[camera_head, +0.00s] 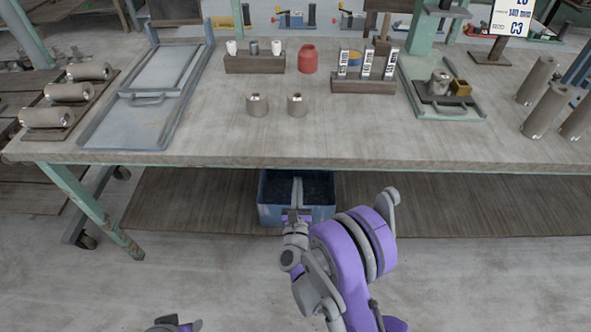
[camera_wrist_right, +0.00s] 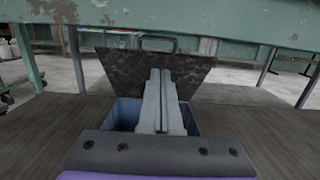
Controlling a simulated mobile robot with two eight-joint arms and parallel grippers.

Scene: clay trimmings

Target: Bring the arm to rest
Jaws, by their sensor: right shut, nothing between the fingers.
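My right gripper (camera_head: 297,190) is in front of the workbench, at the blue bin on the lower shelf. In the right wrist view its fingers (camera_wrist_right: 160,85) lie together, shut, with nothing between them. They reach over the open blue bin (camera_head: 325,212), whose inside looks dark in the head view. The bin also shows in the right wrist view (camera_wrist_right: 126,110), with a dark speckled panel (camera_wrist_right: 120,70) with a handle behind the fingers. Part of my left arm (camera_head: 175,325) shows at the bottom edge of the head view; its gripper is not clearly seen.
The workbench (camera_head: 220,145) stands above the lower shelf (camera_head: 400,205); its front edge is close above my right gripper. On top are two small grey cylinders (camera_head: 257,105), a red jar (camera_head: 307,58), racks and a metal tray (camera_head: 130,130). The floor in front is clear.

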